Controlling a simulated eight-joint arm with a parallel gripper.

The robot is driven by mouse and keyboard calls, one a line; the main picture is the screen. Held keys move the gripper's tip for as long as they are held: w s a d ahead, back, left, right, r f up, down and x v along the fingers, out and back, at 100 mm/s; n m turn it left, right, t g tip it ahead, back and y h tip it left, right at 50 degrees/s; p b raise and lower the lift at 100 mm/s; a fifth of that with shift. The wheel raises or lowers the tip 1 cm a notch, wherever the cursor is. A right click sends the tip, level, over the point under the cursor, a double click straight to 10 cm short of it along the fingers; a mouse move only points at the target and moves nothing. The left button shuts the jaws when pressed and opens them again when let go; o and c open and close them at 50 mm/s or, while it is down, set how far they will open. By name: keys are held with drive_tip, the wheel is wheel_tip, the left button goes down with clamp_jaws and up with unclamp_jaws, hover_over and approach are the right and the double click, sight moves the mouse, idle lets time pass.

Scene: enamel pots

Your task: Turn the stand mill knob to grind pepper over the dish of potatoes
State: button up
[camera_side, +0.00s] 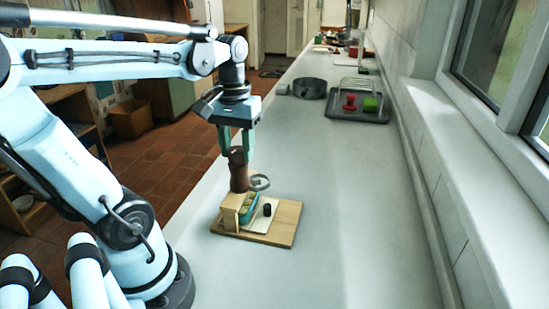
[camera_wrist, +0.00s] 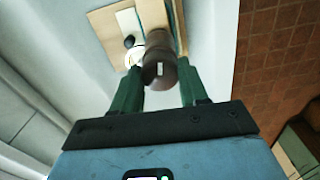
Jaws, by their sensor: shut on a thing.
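The brown pepper mill (camera_side: 238,178) stands upright, next to a grey metal ring (camera_side: 260,182) and above a wooden stand board (camera_side: 284,222). My gripper (camera_side: 237,150) points down from above, with its green fingers shut on the mill's top knob. In the wrist view, the mill (camera_wrist: 160,68) lies between the two fingertips (camera_wrist: 160,80), with a small pale mark on its top. I cannot make out any pepper.
A small black cylinder (camera_side: 267,209) and a white slab (camera_side: 258,223) are on the board. The grey counter (camera_side: 350,200) is clear to the right, up to the wall.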

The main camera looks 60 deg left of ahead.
drive_tip(key=m, duration=1.5)
drive_tip(key=shift+m, duration=0.3)
drive_tip(key=o, duration=1.5)
